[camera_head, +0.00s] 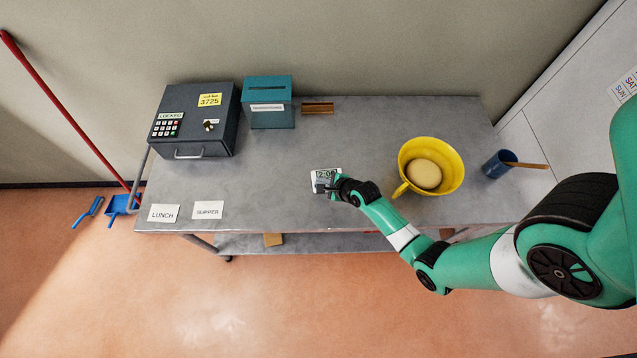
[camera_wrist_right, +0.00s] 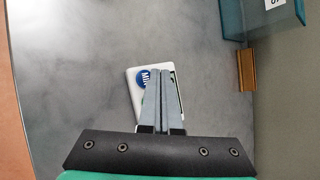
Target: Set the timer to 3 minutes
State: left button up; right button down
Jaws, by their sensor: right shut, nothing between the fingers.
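The timer (camera_head: 326,174) is a small white device on the grey table, and its display appears to read 2:00, in small digits. In the right wrist view the timer (camera_wrist_right: 135,88) shows a round blue button (camera_wrist_right: 143,77) marked MIN and part of a green one. My right gripper (camera_head: 321,186) is shut and empty, right over the timer. Its fingers (camera_wrist_right: 161,72) cover much of the timer's face in the wrist view. I cannot tell whether the tips touch a button. My left gripper is not in view.
A yellow bowl (camera_head: 456,183) holding a round pale thing (camera_head: 424,174) stands right of the timer. A blue cup (camera_head: 496,165) is farther right. A grey lockbox (camera_head: 224,135), teal box (camera_head: 270,118) and wooden holder (camera_head: 317,108) stand behind. LUNCH (camera_head: 163,213) and SUPPER (camera_head: 208,210) cards lie front left.

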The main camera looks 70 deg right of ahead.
dwell(0.3)
jog(key=shift+f, duration=0.45)
jog(key=shift+f+b, duration=0.35)
jog(key=shift+b, duration=0.15)
dwell(0.3)
jog(key=shift+r+p, duration=0.85)
jog(key=shift+p, duration=0.1)
notch_tip(320, 180, up, 6)
jog(key=p, duration=0.6)
